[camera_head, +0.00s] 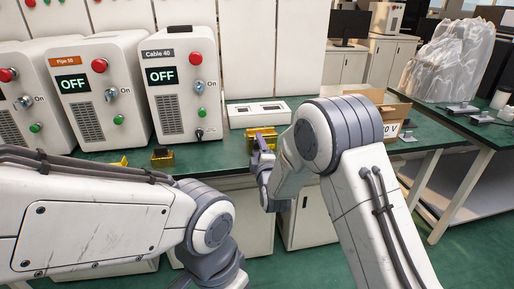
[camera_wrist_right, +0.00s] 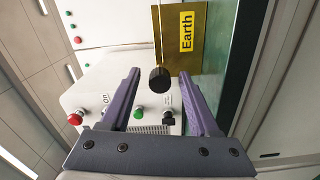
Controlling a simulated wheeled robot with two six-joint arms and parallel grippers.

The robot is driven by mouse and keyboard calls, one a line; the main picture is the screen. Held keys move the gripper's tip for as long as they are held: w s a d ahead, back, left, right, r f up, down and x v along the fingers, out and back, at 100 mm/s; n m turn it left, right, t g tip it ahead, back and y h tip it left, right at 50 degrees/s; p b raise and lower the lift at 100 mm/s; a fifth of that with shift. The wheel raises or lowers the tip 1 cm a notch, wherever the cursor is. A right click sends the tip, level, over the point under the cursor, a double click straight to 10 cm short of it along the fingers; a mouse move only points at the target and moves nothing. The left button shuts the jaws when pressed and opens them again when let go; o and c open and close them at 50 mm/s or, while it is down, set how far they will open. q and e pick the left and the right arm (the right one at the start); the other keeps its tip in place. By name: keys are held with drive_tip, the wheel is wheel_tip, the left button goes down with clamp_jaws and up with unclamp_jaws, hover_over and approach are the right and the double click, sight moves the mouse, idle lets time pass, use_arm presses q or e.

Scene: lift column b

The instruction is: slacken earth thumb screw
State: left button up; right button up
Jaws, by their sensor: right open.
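The earth terminal is a gold block with a yellow "Earth" label (camera_wrist_right: 187,32) in the right wrist view. Its black round thumb screw (camera_wrist_right: 159,79) sticks out from the block and shows between my right gripper's fingertips (camera_wrist_right: 160,76). The two purple fingers are open, with a gap on both sides of the screw.
White machines stand along the green bench (camera_head: 230,156), including "Cable 40" (camera_head: 178,88), whose display reads OFF. Another gold block with a black knob (camera_head: 162,158) sits left of my right gripper. A white box (camera_head: 258,113) and a cardboard box (camera_head: 398,112) stand behind.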

drive_tip(key=shift+s+d+b, duration=0.1)
drive_tip(key=shift+s+d, duration=0.1)
drive_tip(key=shift+s, duration=0.75)
drive_tip(key=shift+s+d+b, duration=0.15)
drive_tip(key=shift+s+d, duration=0.05)
drive_tip(key=shift+s, duration=0.8)
drive_tip(key=shift+s+d+b, duration=0.1)
drive_tip(key=shift+s+d, duration=0.1)
drive_tip(key=shift+s, duration=0.75)
